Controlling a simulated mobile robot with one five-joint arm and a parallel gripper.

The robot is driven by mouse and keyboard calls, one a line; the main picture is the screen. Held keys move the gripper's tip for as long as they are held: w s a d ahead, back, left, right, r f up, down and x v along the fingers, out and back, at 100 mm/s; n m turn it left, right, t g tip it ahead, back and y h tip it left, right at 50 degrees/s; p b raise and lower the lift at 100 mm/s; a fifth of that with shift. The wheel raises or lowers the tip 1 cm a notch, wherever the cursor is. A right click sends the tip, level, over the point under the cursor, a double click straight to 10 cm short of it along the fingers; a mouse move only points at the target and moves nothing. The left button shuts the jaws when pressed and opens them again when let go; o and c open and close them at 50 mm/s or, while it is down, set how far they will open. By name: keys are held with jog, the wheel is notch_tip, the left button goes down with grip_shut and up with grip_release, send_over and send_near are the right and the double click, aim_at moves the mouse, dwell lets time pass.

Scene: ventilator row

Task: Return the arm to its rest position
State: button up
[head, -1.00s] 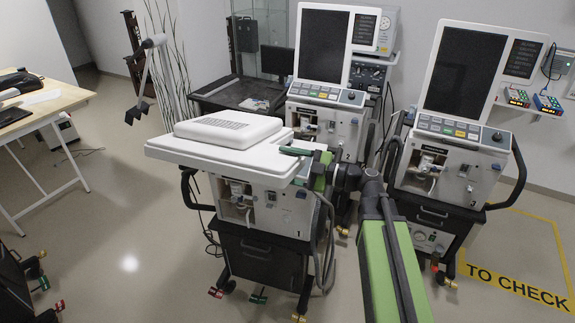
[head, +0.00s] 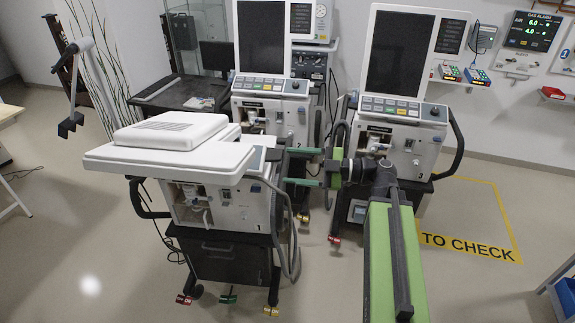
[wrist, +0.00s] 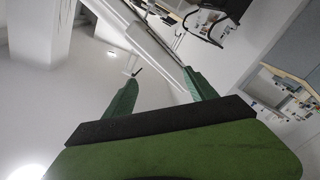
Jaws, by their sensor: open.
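My gripper (head: 287,167) is at the end of my green arm, with its two green fingers apart and pointing left. It is open and nothing shows between the fingers. In the head view its fingertips overlap the right edge of ventilator 1 (head: 218,205); I cannot tell whether they touch it. The wrist view shows both fingers of the gripper (wrist: 160,78) spread, with tilted white equipment beyond them. Ventilator 1 has its screen panel (head: 160,160) folded flat on top.
Ventilator 2 (head: 262,112) stands behind ventilator 1. Ventilator 3 (head: 402,125) stands behind my arm. A yellow floor outline marked TO CHECK (head: 466,248) lies to the right, with bare floor inside. A table edge is at the far left, and a blue bin (head: 566,297) at lower right.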

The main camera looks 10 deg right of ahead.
jog(key=s+a+f+m+g+h, duration=0.2)
jog(key=a+f+m+h, duration=0.15)
jog(key=f+m, duration=0.35)
jog(key=s+a+f+m+g+h, duration=0.1)
jog(key=a+f+m+g+h, duration=0.25)
jog(key=f, duration=0.65)
jog(key=s+d+f+m+h, duration=0.2)
jog(key=d+f+m+h, duration=0.4)
jog(key=d+m+h, duration=0.2)
jog(key=m+h, duration=0.2)
jog(key=m, duration=0.1)
jog(key=shift+s+d+f+m, duration=0.2)
jog(key=shift+d+f+m, duration=0.15)
jog(key=shift+f, duration=0.05)
